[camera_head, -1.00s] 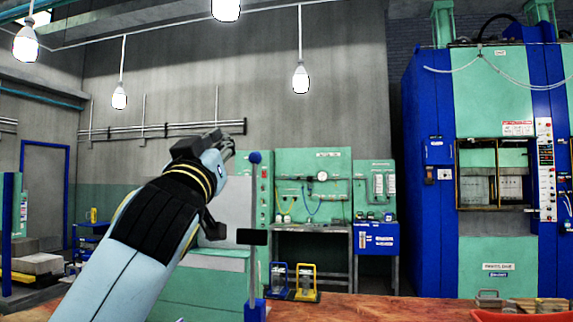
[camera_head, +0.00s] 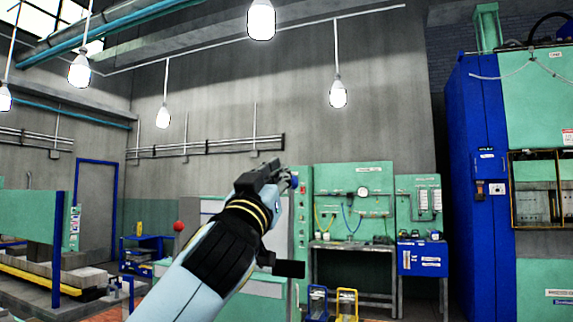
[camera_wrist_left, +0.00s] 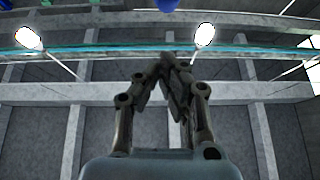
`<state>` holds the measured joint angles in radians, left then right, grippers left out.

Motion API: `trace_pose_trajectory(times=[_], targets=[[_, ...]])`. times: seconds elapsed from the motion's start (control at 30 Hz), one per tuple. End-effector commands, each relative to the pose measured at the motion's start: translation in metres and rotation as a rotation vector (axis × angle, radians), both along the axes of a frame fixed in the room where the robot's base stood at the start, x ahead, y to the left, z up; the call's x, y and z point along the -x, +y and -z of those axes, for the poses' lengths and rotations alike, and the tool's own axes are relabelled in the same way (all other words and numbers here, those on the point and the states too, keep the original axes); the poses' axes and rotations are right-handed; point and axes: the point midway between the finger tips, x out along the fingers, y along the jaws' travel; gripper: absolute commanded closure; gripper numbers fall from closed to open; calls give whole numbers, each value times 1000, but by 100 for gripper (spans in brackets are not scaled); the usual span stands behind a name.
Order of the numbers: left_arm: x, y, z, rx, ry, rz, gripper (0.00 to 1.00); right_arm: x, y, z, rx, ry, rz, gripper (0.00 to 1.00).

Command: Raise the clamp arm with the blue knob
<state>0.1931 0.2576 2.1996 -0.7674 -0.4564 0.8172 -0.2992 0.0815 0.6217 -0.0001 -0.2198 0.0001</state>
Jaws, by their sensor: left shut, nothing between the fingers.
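The blue knob (camera_head: 295,181) shows as a small patch just right of my left fingertips in the head view. In the left wrist view a blue rounded shape (camera_wrist_left: 165,4) at the top edge is probably the same knob. A black bar (camera_head: 289,269) sticks out lower down, beside my left forearm; most of the clamp is hidden behind my arm. My left gripper (camera_head: 284,174) is shut and empty, pointing up and right close to the knob; I cannot tell whether it touches. In the wrist view its fingertips (camera_wrist_left: 168,62) meet below the blue shape. My right gripper is not in view.
A red knob (camera_head: 179,226) stands left of my arm. A yellow-framed item (camera_head: 346,305) and a blue-framed item (camera_head: 317,303) stand low, right of my arm. A workbench (camera_head: 355,246) and a large blue press cabinet (camera_head: 477,190) are farther back. Lamps hang overhead.

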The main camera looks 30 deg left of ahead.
Motion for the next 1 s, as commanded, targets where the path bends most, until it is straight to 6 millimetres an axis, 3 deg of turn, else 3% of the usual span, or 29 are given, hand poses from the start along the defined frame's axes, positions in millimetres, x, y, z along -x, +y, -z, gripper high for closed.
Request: trace_pose_trajectory(times=[0.07,0.3,0.77,1.0], targets=[[-13,4,-13,1,0,-2,100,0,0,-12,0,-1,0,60],[-43,12,1,0,1,-2,100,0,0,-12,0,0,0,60],[-50,14,4,1,0,0,100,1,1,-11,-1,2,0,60],[-81,22,7,1,-2,-1,100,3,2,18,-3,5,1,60]])
